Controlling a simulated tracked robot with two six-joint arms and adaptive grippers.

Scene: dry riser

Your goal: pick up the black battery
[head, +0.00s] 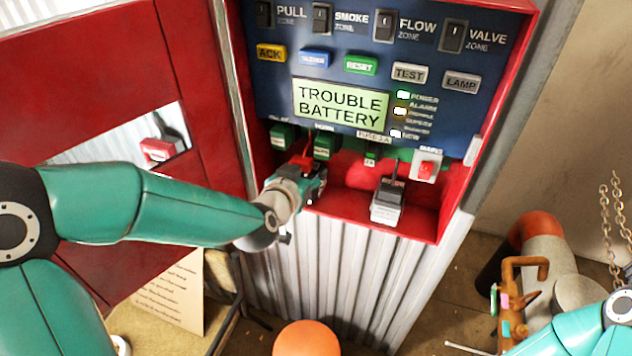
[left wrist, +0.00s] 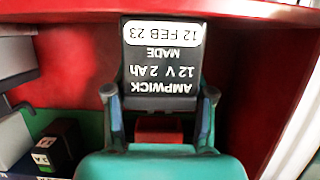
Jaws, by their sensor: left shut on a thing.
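The black battery (left wrist: 163,62) fills the middle of the left wrist view. Its label reads upside down there: AMPWICK 12 V 2 Ah, with a white date patch, 12 FEB 23. My left gripper (left wrist: 161,93) is shut on it, one finger on each side. In the head view my left gripper (head: 306,180) is inside the lower left of the red cabinet (head: 360,218), and it mostly hides the battery. I cannot tell whether the battery touches the cabinet floor. My right gripper is out of view; only part of the right arm shows at the lower right.
A grey block with a dark top (head: 387,203) stands in the cabinet to the right of my left gripper. Green terminal blocks (head: 324,145) hang under the panel (head: 270,90), whose display reads TROUBLE BATTERY. The open red door (head: 80,75) is at the left.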

